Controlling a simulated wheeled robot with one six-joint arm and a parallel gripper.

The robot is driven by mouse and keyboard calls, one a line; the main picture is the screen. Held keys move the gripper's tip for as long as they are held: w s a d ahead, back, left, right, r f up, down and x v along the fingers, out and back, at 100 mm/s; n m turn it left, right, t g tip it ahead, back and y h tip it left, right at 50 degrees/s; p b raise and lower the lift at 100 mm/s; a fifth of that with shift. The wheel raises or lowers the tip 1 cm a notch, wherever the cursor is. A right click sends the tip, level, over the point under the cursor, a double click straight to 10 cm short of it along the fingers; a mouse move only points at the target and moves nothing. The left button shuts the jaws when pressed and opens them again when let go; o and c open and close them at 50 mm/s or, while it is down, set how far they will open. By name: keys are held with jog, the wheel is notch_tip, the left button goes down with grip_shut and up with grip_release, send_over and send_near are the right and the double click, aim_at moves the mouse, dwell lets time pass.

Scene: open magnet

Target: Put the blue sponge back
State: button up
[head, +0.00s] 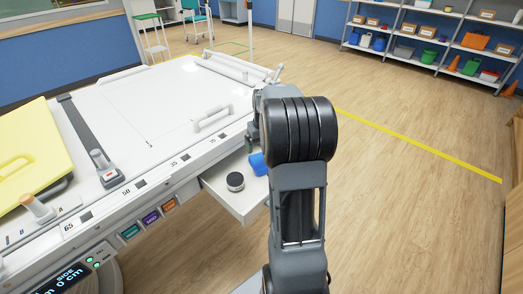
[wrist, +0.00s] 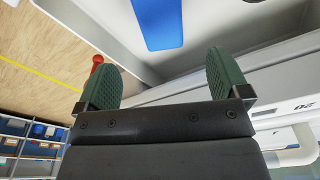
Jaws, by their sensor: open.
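The blue sponge (head: 258,164) is in the open white drawer (head: 238,209) below the table edge, partly hidden by my arm in the head view. In the wrist view a flat blue piece (wrist: 158,25), apparently the sponge, lies against a pale surface beyond the fingertips. My gripper (wrist: 160,68) is open, with its two green pads wide apart and nothing between them. The blue piece is ahead of the gap and apart from both pads. In the head view my arm hides most of the gripper.
A round object with a dark top (head: 235,180) sits in the drawer left of the sponge. The white table (head: 165,105) carries a handle (head: 212,118) and a yellow board (head: 30,150). A red knob-like thing (wrist: 97,60) shows near the left pad. Shelves (head: 430,40) stand far back; floor at right is clear.

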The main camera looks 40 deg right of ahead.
jog(key=s+a+r+n, duration=0.1)
jog(key=s+a+r, duration=0.2)
jog(key=a, duration=0.4)
jog(key=s+a+r, duration=0.2)
jog(key=s+a, duration=0.1)
jog(key=a, duration=0.3)
jog(key=s+a+f+n+t, duration=0.1)
jog(key=s+a, duration=0.8)
jog(key=s, duration=0.1)
jog(key=shift+a+f+t, duration=0.2)
jog(key=shift+a+t, duration=0.1)
notch_tip(320, 180, up, 14)
jog(key=p, duration=1.3)
jog(key=shift+s+a+r+t, duration=0.2)
jog(key=shift+a+t, duration=0.05)
jog(key=shift+t, duration=0.05)
jog(key=shift+c, duration=0.2)
